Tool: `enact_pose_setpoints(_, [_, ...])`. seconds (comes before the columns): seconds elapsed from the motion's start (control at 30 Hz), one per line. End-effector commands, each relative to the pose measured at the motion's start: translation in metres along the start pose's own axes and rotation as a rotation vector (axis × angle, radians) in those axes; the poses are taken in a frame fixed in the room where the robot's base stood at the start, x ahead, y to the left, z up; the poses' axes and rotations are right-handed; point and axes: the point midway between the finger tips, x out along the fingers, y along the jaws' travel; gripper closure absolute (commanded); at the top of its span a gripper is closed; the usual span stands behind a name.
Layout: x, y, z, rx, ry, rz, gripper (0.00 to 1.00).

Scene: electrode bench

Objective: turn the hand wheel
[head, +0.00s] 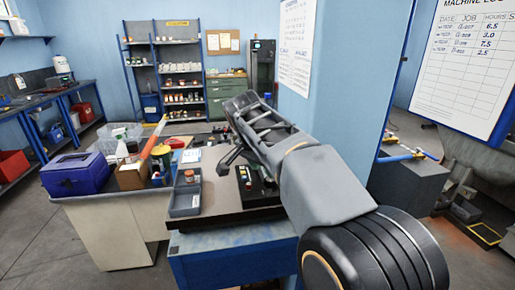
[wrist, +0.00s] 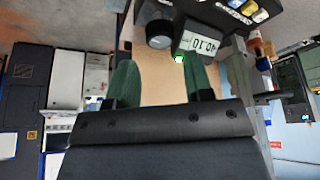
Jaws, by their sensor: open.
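My gripper (wrist: 158,72) is open and empty in the wrist view, its two green-padded fingers well apart. Beyond the fingertips is a dark round knob (wrist: 159,33), which may be the hand wheel. It appears apart from both fingers. Next to it is a pale digital readout (wrist: 203,45), whose digits look upside down in this view. A small lit green spot (wrist: 179,58) shows just below the readout. In the head view my arm reaches over the bench and hides part of it. I cannot make out a hand wheel there.
In the head view a dark box with coloured buttons (head: 246,187) and a grey tray (head: 185,197) lie on the bench. A blue case (head: 76,174) and a cardboard box (head: 132,176) stand to the left. A blue wall column (head: 340,105) stands close behind my arm.

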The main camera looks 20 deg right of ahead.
Motion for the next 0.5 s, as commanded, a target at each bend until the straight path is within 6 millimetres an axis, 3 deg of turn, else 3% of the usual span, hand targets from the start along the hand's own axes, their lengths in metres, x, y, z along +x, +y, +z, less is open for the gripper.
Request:
enact_pose_setpoints(0.2, [-0.044, -0.001, 0.000, -0.001, 0.000, -0.003, 0.53])
enact_pose_setpoints(0.5, [-0.076, -0.001, 0.000, -0.001, -0.001, 0.000, 0.53])
